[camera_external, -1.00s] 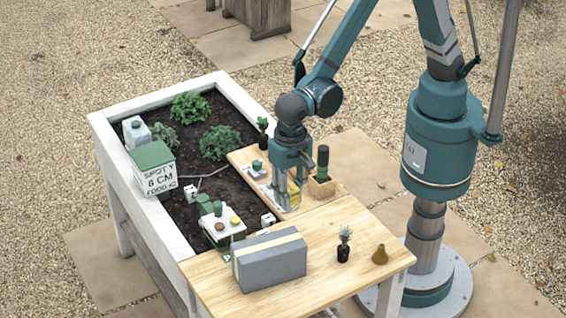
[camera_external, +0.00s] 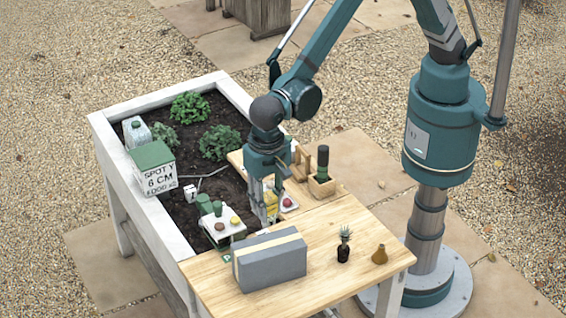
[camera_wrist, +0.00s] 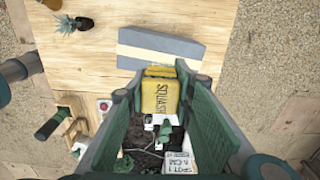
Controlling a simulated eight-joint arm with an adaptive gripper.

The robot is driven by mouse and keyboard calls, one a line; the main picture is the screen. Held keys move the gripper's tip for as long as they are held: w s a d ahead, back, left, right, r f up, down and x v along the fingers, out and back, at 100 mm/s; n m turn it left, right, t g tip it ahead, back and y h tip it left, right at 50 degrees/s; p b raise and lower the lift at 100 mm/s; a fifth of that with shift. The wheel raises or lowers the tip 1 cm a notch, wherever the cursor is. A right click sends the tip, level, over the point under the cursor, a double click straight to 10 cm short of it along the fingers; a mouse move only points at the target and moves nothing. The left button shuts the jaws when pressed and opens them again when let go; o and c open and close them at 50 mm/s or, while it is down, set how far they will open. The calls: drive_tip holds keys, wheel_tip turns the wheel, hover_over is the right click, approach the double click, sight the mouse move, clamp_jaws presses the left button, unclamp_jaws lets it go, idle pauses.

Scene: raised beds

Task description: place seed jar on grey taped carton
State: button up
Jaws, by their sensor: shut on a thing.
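My gripper (camera_external: 265,208) is shut on the seed jar, a yellow container (camera_external: 271,207) lettered "SQUASH". The jar (camera_wrist: 160,96) shows between the finger pads in the wrist view; the fingers partly hide it in the outside view. The grey taped carton (camera_external: 272,267) lies on the light wooden tabletop at the front, with a pale tape strip along its top. In the wrist view the carton (camera_wrist: 175,47) is beyond the jar. The gripper and jar are behind the carton in the outside view, apart from it.
A white stand (camera_external: 222,227) with green-topped items is left of the gripper. A small potted plant (camera_external: 344,246) and a brown flask-shaped object (camera_external: 380,254) stand right of the carton. A wooden box with a dark bottle (camera_external: 322,170) stands behind. Bare tabletop (camera_external: 345,280) lies front right.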

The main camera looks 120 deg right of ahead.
hover_over(268, 251)
drive_tip(key=shift+f+p, duration=0.3)
drive_tip(key=shift+f, duration=2.85)
drive_tip(key=shift+f, duration=1.85)
drive_tip(key=shift+f, duration=0.25)
drive_tip(key=o, duration=0.9)
drive_tip(key=shift+r, duration=0.1)
drive_tip(key=shift+r, duration=0.2)
drive_tip(key=shift+r, duration=5.95)
